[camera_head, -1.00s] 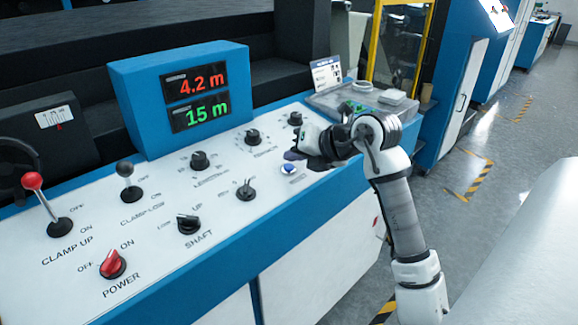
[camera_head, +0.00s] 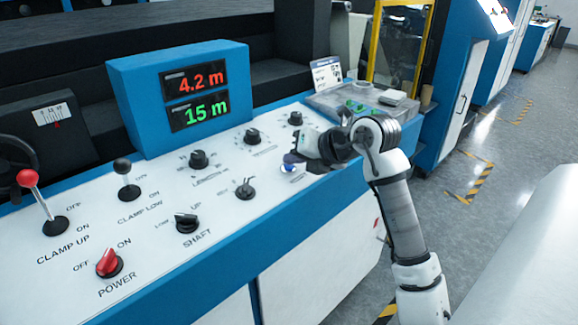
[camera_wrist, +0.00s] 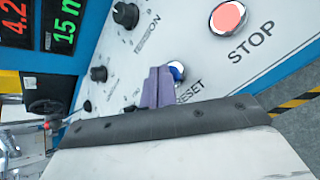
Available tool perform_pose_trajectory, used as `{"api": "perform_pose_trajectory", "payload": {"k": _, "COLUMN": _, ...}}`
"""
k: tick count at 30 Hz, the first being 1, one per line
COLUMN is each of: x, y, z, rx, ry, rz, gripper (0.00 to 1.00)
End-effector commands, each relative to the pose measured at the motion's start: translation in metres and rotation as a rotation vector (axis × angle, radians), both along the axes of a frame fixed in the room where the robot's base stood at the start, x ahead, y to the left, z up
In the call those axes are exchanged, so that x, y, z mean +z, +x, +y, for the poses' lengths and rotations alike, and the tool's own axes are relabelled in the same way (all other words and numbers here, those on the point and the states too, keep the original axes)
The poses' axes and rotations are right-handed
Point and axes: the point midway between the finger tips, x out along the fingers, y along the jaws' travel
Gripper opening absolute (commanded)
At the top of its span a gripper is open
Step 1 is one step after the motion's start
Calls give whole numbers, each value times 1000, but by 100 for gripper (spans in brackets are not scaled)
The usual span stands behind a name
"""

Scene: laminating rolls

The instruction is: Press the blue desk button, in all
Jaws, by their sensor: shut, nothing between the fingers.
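The blue desk button (camera_head: 288,169) is a small round button in a pale ring on the white sloping panel. In the wrist view the blue button (camera_wrist: 177,71) shows behind my fingers, beside the word RESET, and is partly covered by them. My gripper (camera_head: 293,158) is shut and empty, with its fingertips right by the button. Its purple fingers (camera_wrist: 156,87) lie together in the wrist view, with the tips over the button's left side. I cannot tell whether they touch it.
A red STOP button (camera_wrist: 228,17) is close by. Black knobs (camera_head: 246,187) and lever switches surround the spot on the panel. A blue display box (camera_head: 180,97) reads 4.2 m and 15 m. A clear tray (camera_head: 352,105) sits at the panel's far end.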

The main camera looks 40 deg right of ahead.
Motion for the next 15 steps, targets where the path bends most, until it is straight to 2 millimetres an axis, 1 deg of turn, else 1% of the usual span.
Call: {"api": "perform_pose_trajectory", "payload": {"k": 15, "x": -5, "y": 1, "z": 0, "rx": 1, "ry": 0, "rz": 1, "gripper": 0}}
